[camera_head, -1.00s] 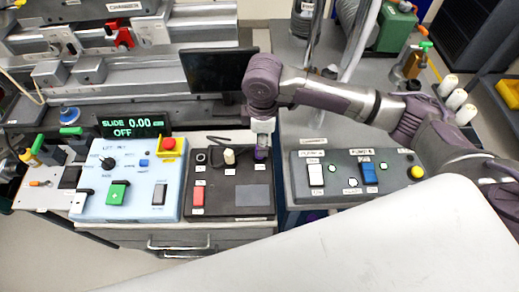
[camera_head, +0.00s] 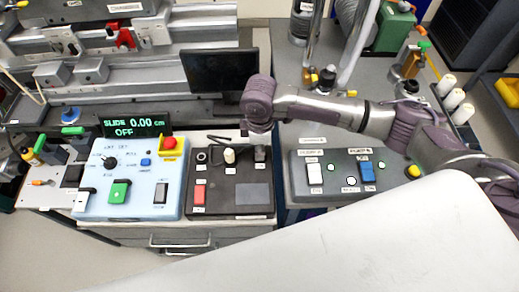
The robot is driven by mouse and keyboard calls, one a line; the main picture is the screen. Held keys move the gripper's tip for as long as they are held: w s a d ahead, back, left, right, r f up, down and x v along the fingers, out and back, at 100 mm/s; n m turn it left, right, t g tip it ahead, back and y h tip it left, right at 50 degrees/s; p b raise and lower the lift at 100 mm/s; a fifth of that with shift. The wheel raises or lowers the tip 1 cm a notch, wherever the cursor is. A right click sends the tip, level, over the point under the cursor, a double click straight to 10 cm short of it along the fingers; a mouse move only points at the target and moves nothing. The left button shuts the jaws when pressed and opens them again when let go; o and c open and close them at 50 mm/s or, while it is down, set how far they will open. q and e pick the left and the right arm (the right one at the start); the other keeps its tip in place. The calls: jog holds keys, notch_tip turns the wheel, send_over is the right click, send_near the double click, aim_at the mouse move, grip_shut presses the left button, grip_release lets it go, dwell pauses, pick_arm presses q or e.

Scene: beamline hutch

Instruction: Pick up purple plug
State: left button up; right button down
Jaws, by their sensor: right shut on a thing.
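My right arm comes in from the right, and its wrist hangs over the back right corner of the black control box (camera_head: 228,208). My left gripper is not in view.
A pale blue control box (camera_head: 135,188) stands to the left, with a dark monitor (camera_head: 215,72) behind. A grey pump panel (camera_head: 340,178) lies to the right, under my right arm. A large white surface fills the lower right.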

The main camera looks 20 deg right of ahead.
jog(key=shift+r, duration=0.45)
notch_tip(320, 180, up, 3)
jog(key=shift+f+b, duration=0.1)
jog(key=shift+b, duration=0.3)
jog(key=s+d+r, duration=0.2)
jog(key=s+r, duration=0.5)
jog(key=s, duration=0.4)
jog(key=shift+s+r+b, duration=0.15)
jog(key=shift+s+b, duration=0.15)
jog(key=shift+b, duration=0.05)
